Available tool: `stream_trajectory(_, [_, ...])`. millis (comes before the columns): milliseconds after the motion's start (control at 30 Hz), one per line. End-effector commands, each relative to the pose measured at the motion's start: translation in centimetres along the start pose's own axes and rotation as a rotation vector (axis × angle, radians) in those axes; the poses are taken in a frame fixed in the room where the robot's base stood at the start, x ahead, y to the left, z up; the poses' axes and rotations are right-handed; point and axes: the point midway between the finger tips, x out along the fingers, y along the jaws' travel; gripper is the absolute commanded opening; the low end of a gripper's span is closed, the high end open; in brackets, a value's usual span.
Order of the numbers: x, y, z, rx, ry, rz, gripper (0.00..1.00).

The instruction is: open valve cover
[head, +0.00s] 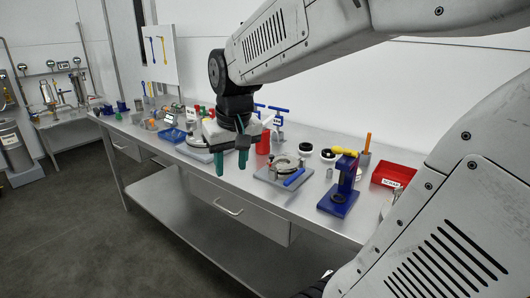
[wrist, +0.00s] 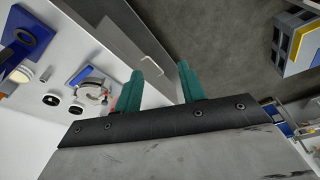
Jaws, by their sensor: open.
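A round metal fixture (head: 283,163), which looks like the valve, sits on a flat plate on the workbench, with a blue handle (head: 294,177) at its front right. I cannot tell for sure which part is the cover.
A blue press-like stand (head: 341,190) with a yellow handle stands right of the fixture, and a red bin (head: 393,175) lies farther right. A blue tray (head: 172,135) and small items crowd the bench's left. The floor in front is clear.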

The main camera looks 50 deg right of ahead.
Motion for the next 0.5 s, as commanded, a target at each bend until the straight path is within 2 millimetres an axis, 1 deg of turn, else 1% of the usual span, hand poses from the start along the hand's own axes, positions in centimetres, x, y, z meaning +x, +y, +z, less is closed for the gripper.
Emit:
stream_trajectory(33, [1.1, 2.5, -3.0, 0.063, 0.011, 0.015, 0.40])
stream_trajectory(67, [1.6, 3.9, -4.5, 0.095, 0.025, 0.023, 0.40])
stream_trajectory(100, [2.4, 5.9, -6.5, 0.135, 0.042, 0.035, 0.40])
stream_trajectory(167, [3.6, 9.0, -9.1, 0.193, 0.068, 0.052, 0.40])
stream_trajectory(200, [4.4, 11.2, -10.5, 0.228, 0.083, 0.064, 0.40])
stream_trajectory(267, [5.5, 14.2, -12.1, 0.274, 0.102, 0.080, 0.40])
stream_trajectory(300, [6.2, 16.0, -13.0, 0.300, 0.114, 0.090, 0.40])
stream_trajectory(400, [7.5, 19.6, -14.4, 0.350, 0.136, 0.109, 0.40])
stream_trajectory(500, [8.3, 21.7, -15.0, 0.376, 0.149, 0.121, 0.40])
